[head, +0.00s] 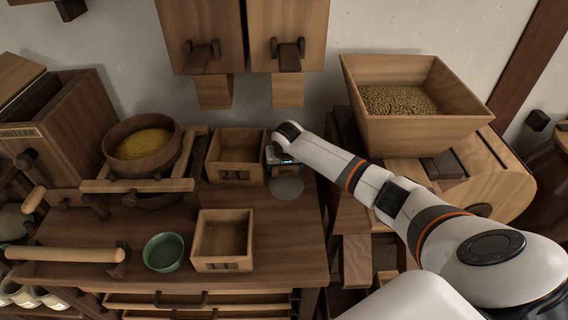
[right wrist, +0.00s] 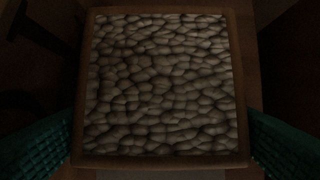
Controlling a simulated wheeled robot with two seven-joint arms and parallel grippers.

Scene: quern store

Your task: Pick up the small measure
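My right gripper (head: 283,157) is at the back right of the wooden worktop, low beside the back wooden box (head: 235,155). In the right wrist view its green fingers (right wrist: 162,142) are wide apart, one on each side of a square wooden box (right wrist: 162,161) with a pale, lumpy, pebble-like surface inside its rim. The fingers are at or very near its walls; I cannot tell whether they press on it. Another wooden box (head: 222,265) stands empty at the front. My left gripper is not in view.
A grey disc (head: 287,187) lies just in front of my right gripper. A green bowl (head: 164,252) stands beside the front box. A round sieve with yellow grain (head: 145,143) stands at left, and a large hopper of grain (head: 420,125) at right. The worktop's right front (head: 285,235) is clear.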

